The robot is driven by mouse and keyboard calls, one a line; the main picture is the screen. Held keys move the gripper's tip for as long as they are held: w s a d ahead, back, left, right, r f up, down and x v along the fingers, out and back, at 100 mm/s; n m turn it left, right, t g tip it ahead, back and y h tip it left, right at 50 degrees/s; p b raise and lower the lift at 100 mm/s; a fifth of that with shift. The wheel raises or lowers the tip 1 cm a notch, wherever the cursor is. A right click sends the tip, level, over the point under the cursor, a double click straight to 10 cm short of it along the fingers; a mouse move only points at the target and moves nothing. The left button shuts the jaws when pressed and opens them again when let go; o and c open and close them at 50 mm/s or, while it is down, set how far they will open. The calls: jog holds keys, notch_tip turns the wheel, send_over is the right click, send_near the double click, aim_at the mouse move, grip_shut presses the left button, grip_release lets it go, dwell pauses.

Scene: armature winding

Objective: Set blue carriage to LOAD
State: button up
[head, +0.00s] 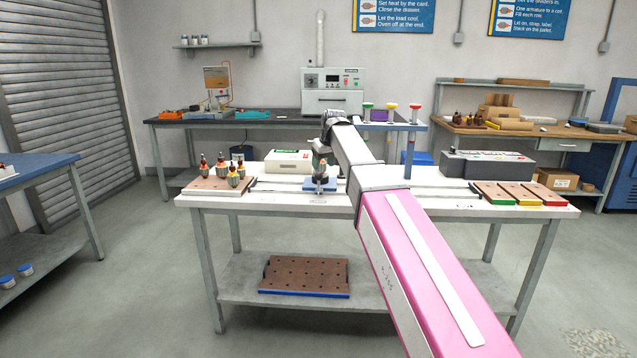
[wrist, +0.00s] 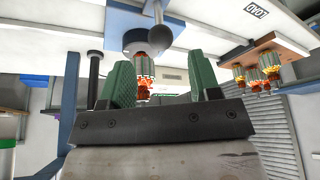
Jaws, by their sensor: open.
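The blue carriage (head: 328,184) stands on the rail of the white table, left of centre. The wrist view shows its blue plate (wrist: 116,22), with a copper-and-green armature (wrist: 143,72) on it. A grey ball knob (wrist: 188,35) on a short stem sticks out from the carriage towards my gripper. My gripper (wrist: 160,60) is open, its two green fingers apart and nothing clamped between them. The armature and knob show between and beyond the fingertips; I cannot tell whether a finger touches them. A LOAD label (wrist: 257,12) shows upside down near the armature tray.
A brown tray (head: 205,187) with several armatures stands at the table's left end. A white box (head: 288,161) sits behind the rail. Posts with green, yellow and red caps (head: 391,106) stand behind my arm. Red, yellow and green-edged boards (head: 520,194) lie at the right.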

aim_at(319, 179)
jog(key=x, duration=0.9)
jog(key=shift+f, duration=0.3)
grip_shut()
jog(key=a, duration=2)
jog(key=shift+w+a, duration=0.2)
jog(key=shift+w, duration=0.15)
jog(key=shift+a, duration=0.1)
grip_release()
jog(key=shift+a, duration=0.1)
jog(key=v, duration=1)
jog(key=shift+r, duration=0.4)
